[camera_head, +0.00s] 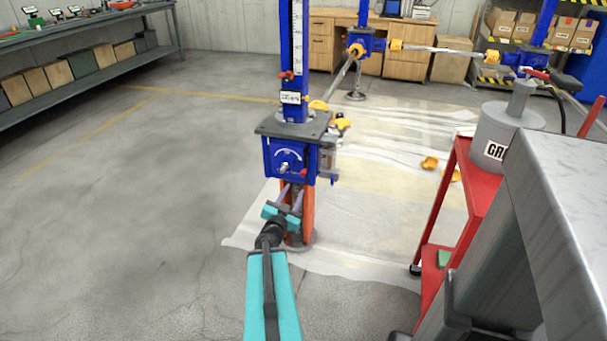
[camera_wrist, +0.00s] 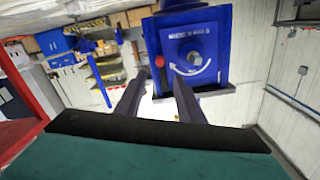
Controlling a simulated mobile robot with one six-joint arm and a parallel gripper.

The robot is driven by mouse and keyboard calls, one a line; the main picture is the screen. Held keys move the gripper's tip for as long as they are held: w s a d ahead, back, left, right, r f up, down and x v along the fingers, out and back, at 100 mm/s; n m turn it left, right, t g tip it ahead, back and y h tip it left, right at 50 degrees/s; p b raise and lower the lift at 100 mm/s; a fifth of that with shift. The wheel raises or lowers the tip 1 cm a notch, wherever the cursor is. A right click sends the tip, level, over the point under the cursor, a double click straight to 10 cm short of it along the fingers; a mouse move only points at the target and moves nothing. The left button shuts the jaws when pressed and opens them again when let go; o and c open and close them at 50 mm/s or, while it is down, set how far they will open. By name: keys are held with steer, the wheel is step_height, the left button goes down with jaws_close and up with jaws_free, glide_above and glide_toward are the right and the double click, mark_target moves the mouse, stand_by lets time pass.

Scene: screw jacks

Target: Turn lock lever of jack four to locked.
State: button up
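The nearest blue screw jack (camera_head: 270,158) stands in the middle of the head view. Its front face carries a white curved arrow, a small shaft and a small red part (camera_head: 303,172), perhaps the lock lever. In the wrist view, the jack's blue housing (camera_wrist: 222,75) is ahead of the fingers, and the red part (camera_wrist: 160,62) shows left of the arrow. A red lever (camera_head: 286,75) also sits higher on the column. No jack number is readable, nor any lock marking. My gripper (camera_head: 293,188) is open and empty, just below and in front of the face; its fingers (camera_wrist: 158,85) are apart.
A red cart (camera_head: 482,185) with a grey canister (camera_head: 495,130) stands at right, beside a grey metal surface (camera_head: 565,190). More blue jacks (camera_head: 368,43) with yellow-ended rods stand behind. A pale sheet (camera_head: 365,235) lies under the jack. The left floor is clear.

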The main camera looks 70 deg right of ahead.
mark_target(303, 174)
steer(key=shift+w+d+b, duration=0.2)
steer(key=shift+d+b, duration=0.1)
steer(key=shift+d, duration=3.1)
steer(key=shift+w+d+b, duration=0.2)
steer(key=shift+d+b, duration=0.05)
steer(key=shift+d, duration=3.1)
